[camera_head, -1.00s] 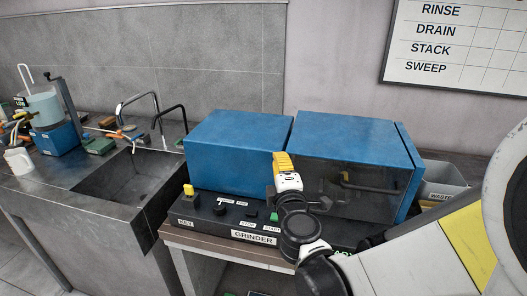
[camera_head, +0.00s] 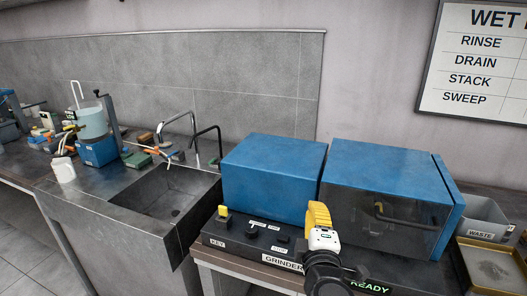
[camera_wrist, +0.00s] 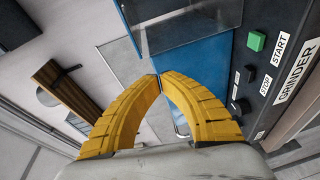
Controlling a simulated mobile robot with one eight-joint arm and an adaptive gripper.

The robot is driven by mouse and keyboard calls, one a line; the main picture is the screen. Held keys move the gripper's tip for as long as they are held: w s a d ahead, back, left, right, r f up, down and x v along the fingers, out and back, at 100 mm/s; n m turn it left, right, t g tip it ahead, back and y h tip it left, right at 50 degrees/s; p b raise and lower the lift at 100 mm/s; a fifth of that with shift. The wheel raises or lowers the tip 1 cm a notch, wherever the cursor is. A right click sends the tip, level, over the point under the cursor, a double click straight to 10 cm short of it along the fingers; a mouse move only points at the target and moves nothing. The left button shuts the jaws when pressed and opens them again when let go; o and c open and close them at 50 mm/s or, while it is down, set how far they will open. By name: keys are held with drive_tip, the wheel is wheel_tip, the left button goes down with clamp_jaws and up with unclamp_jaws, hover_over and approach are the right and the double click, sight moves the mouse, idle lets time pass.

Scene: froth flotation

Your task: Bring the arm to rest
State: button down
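My gripper (camera_head: 318,214) shows in the head view in front of the blue grinder (camera_head: 385,175), with its yellow fingers pointing up. In the wrist view my gripper (camera_wrist: 160,78) has its two curved yellow fingers brought together at the tips, with nothing between them. The grinder's blue housing and dark window lie beyond the fingertips there. The grinder's control panel (camera_head: 245,240) runs along the front, and a green button (camera_wrist: 256,41) on it lies right of the fingers in the wrist view. Part of the panel is hidden behind my gripper in the head view.
A sink (camera_head: 165,200) with two taps is left of the grinder. Bottles and flotation apparatus (camera_head: 95,135) crowd the bench further left. A grey waste bin (camera_head: 482,220) and a metal tray (camera_head: 490,268) stand at the right. Floor at the lower left is clear.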

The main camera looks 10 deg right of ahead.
drive_tip(key=s+d+f+m+g+h, duration=0.1)
drive_tip(key=s+d+f+m+g, duration=0.35)
drive_tip(key=d+m+g, duration=0.35)
drive_tip(key=s+a+f+m+g+y, duration=0.1)
drive_tip(key=s+a+m+y, duration=0.3)
drive_tip(key=s, duration=0.6)
drive_tip(key=shift+s+a+f+m+g, duration=0.25)
drive_tip(key=shift+a+m+g, duration=0.15)
drive_tip(key=shift+a+m, duration=0.75)
drive_tip(key=shift+d, duration=0.1)
